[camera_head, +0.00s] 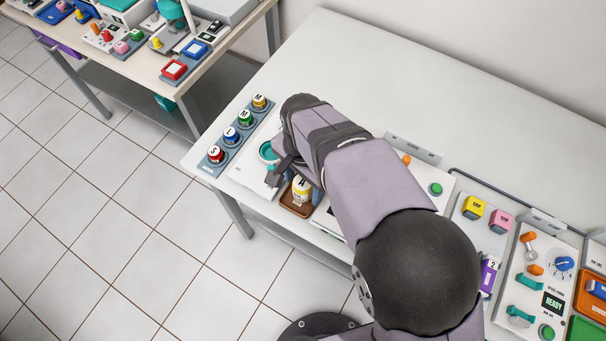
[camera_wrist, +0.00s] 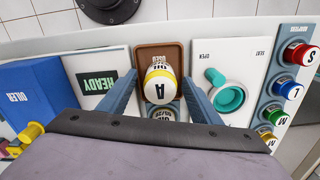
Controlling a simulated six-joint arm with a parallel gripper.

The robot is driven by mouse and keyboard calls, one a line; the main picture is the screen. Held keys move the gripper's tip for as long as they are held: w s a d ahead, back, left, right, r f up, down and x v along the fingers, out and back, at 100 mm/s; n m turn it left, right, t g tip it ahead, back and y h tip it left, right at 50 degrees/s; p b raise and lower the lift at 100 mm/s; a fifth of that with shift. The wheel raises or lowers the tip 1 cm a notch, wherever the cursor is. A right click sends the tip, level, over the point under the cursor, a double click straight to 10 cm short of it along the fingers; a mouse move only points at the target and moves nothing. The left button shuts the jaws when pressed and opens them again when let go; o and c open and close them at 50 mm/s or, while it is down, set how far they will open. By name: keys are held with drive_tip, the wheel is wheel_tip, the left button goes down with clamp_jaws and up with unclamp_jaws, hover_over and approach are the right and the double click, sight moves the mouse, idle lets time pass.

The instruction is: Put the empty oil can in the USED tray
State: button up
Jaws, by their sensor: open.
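The oil can (camera_wrist: 160,77), white with a yellow band and a letter A, stands over the brown USED tray (camera_wrist: 150,50) in the wrist view. In the head view the can (camera_head: 301,191) appears upright inside the tray (camera_head: 289,208). My gripper (camera_wrist: 160,88) is open, with one blue-grey finger on each side of the can and gaps visible between can and fingers. In the head view my gripper (camera_head: 296,184) and wrist partly cover the can and tray. A grey piece with lettering shows just below the can in the wrist view; I cannot tell what it is.
A teal round fixture (camera_wrist: 227,94) on a white plate marked OPEN and SEAT stands right of the tray. Beyond it is a rack of coloured caps (camera_wrist: 289,90). A READY panel (camera_wrist: 97,85) and a blue OILER box (camera_wrist: 35,98) stand left. The back of the table is clear.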

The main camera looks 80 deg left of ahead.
drive_tip(key=shift+r+b, duration=0.55)
drive_tip(key=shift+r, duration=3.1)
drive_tip(key=shift+w, duration=0.25)
drive_tip(key=w+d, duration=0.4)
drive_tip(key=w, duration=0.3)
drive_tip(key=w+d+r+m+p, duration=0.1)
drive_tip(key=w+d, duration=0.4)
drive_tip(key=w, duration=0.2)
drive_tip(key=w+d+r+m+p, duration=0.1)
drive_tip(key=w+d, duration=0.3)
drive_tip(key=w, duration=0.3)
drive_tip(key=shift+w+d+g, duration=0.15)
drive_tip(key=shift+d+g, duration=0.15)
drive_tip(key=shift+g, duration=0.1)
drive_tip(key=w+d+m+p, duration=0.1)
drive_tip(key=w+d, duration=0.3)
drive_tip(key=d, duration=0.7)
drive_tip(key=w+d+m+p, duration=0.15)
drive_tip(key=w+d, duration=0.25)
drive_tip(key=d, duration=0.7)
drive_tip(key=s+d+f+m, duration=0.1)
drive_tip(key=s+d, duration=0.1)
drive_tip(key=d, duration=0.4)
drive_tip(key=s+d+f+m, duration=0.1)
drive_tip(key=s+d, duration=0.1)
drive_tip(key=d, duration=0.5)
drive_tip(key=shift+s+d+t, duration=0.15)
drive_tip(key=shift+s+t, duration=0.2)
drive_tip(key=shift+t, duration=0.05)
